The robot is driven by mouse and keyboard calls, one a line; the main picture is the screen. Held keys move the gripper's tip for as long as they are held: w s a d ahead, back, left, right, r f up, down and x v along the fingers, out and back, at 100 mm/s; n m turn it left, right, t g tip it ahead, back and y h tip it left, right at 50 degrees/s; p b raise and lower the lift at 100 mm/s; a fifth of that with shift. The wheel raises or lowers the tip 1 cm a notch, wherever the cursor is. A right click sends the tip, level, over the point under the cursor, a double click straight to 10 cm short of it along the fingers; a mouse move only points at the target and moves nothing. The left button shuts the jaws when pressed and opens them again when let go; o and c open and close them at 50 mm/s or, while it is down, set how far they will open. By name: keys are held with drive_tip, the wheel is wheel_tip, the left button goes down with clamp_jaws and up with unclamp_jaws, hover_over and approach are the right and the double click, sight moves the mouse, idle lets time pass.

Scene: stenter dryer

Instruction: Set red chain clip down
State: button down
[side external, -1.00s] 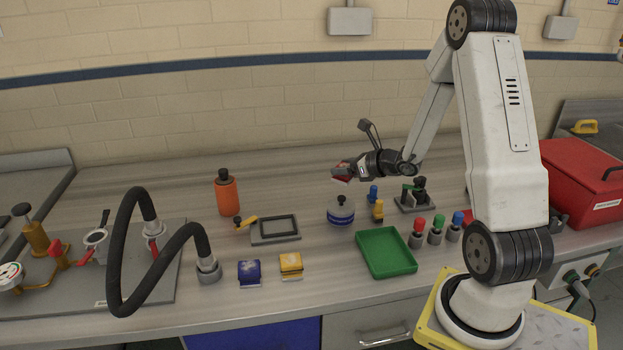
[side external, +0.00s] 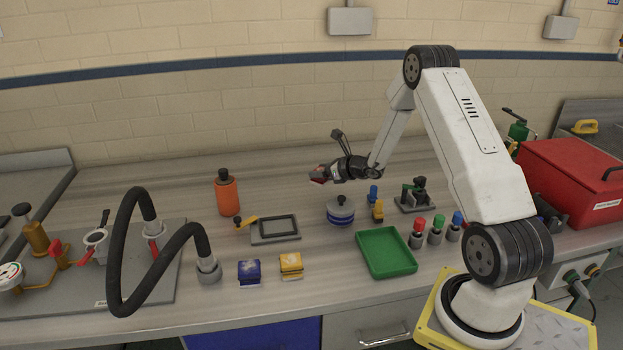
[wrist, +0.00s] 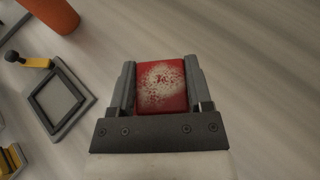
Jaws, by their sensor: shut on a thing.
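The red chain clip (wrist: 162,86) is a red block with a pale speckled patch on its top face. In the wrist view it sits between the two fingers of my gripper (wrist: 163,88), which is shut on it. In the side view my gripper (side external: 318,175) holds the red clip (side external: 319,180) above the bench, behind and left of the blue-and-white round pot. The clip's underside is hidden, and the pale wood-look bench top shows around it in the wrist view.
An orange bottle (side external: 227,192) and a grey framed plate (side external: 275,229) stand left of the gripper. The blue-and-white pot (side external: 340,211), green tray (side external: 386,251), blue clip (side external: 249,272) and yellow clip (side external: 291,264) are nearer the front. The bench (side external: 285,180) behind the framed plate is clear.

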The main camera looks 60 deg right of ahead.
sight(317, 193)
drive_tip(key=shift+w+d+f, duration=0.25)
drive_tip(key=shift+w+f, duration=0.2)
drive_tip(key=shift+f, duration=0.1)
drive_tip(key=shift+w+d+f, duration=0.2)
drive_tip(key=shift+w+f, duration=0.2)
drive_tip(key=shift+f, duration=0.15)
drive_tip(key=shift+f, duration=0.1)
drive_tip(key=shift+w+f, duration=0.15)
drive_tip(key=shift+w, duration=0.05)
drive_tip(key=shift+d+f, duration=0.1)
drive_tip(key=shift+f, duration=1.5)
unclamp_jaws()
drive_tip(key=shift+f, duration=0.15)
drive_tip(key=shift+v, duration=6.05)
